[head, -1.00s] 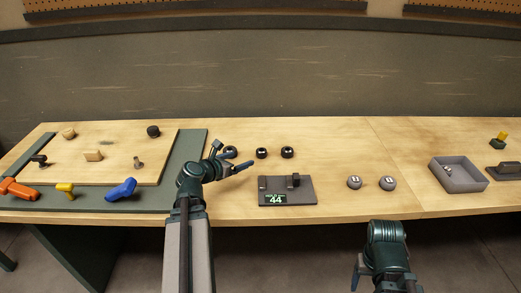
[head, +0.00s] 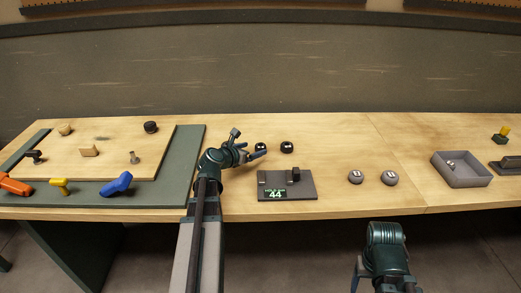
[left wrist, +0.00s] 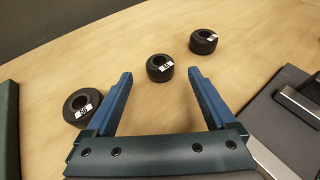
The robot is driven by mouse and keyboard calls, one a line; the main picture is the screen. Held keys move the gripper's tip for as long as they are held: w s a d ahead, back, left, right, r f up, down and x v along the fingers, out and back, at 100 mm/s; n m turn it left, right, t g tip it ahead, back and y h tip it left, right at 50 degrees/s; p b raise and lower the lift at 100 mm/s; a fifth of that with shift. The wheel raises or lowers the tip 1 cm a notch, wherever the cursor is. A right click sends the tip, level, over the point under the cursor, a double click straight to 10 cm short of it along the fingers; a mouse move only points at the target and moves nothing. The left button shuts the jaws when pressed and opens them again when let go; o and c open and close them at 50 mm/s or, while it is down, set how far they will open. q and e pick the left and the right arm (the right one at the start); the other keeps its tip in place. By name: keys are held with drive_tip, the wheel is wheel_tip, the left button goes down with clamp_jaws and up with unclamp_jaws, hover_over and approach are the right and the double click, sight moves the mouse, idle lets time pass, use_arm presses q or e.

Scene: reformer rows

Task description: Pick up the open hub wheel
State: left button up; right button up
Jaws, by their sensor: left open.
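I cannot tell which is the open hub wheel. My left gripper (head: 249,143) is open and empty. In the left wrist view its fingertips (left wrist: 160,73) point at the middle wheel, the near left wheel lying outside the left finger. In the head view two wheels (head: 260,147) (head: 287,147) show; my gripper hides the third. My right arm (head: 387,248) is low, its fingers unclear.
A dark grey fixture (head: 305,190) with a green "44" display stands in front of the wheels. A board (head: 105,165) with knobs and handles is at left.

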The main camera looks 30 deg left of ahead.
sight(258, 147)
use_arm(q)
drive_tip(key=b+x, duration=0.1)
drive_tip(key=x, duration=0.3)
drive_tip(key=shift+w+f+b, duration=0.15)
drive_tip(key=shift+w+b, duration=0.15)
drive_tip(key=shift+b, duration=0.05)
drive_tip(key=shift+c, duration=0.5)
clamp_jaws()
